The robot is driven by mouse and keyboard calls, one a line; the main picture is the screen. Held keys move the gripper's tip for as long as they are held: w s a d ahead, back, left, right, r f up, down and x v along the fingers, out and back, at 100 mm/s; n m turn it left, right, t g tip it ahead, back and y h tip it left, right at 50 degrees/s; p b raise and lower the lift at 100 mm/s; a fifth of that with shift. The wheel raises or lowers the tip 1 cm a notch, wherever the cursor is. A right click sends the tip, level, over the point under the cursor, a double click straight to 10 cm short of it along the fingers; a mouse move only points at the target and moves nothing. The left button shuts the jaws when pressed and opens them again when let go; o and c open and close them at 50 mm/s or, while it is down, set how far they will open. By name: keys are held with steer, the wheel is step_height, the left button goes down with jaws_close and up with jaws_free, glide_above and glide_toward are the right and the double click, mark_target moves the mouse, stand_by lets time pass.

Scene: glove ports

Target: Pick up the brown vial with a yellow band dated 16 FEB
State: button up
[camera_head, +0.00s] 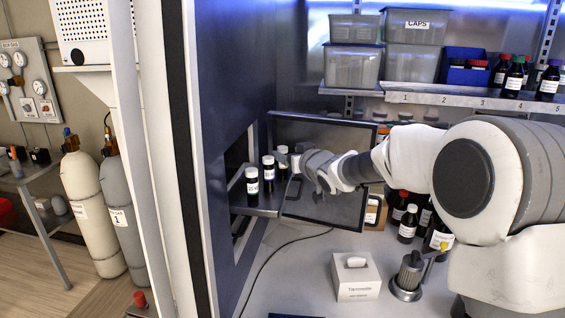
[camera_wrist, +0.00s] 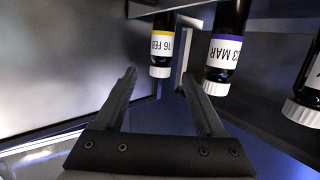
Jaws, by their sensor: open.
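The brown vial with a yellow band (camera_wrist: 162,44) reads "16 FEB" in the wrist view, inverted with its white cap downward in the picture. My gripper (camera_wrist: 158,82) is open and empty, its fingers pointing toward this vial. The vial is beyond the fingertips, not clearly between them. A vial with a purple band (camera_wrist: 223,50) reading "13 MAR" is just right of it, beyond the right finger. In the head view, my gripper (camera_head: 296,160) is by the farthest vial (camera_head: 283,158) in a row of three.
A third vial (camera_wrist: 307,80) is at the right in the wrist view. The vials stand on a shelf (camera_head: 256,207) in a wall opening, with an open dark door (camera_head: 335,208) beside it. A tissue box (camera_head: 356,281) and dark bottles (camera_head: 408,224) stand on the bench.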

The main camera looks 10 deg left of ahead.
mark_target(285, 152)
steer(key=shift+p+x, duration=0.7)
steer(key=shift+x, duration=1.7)
steer(key=shift+f, duration=0.1)
jaws_close()
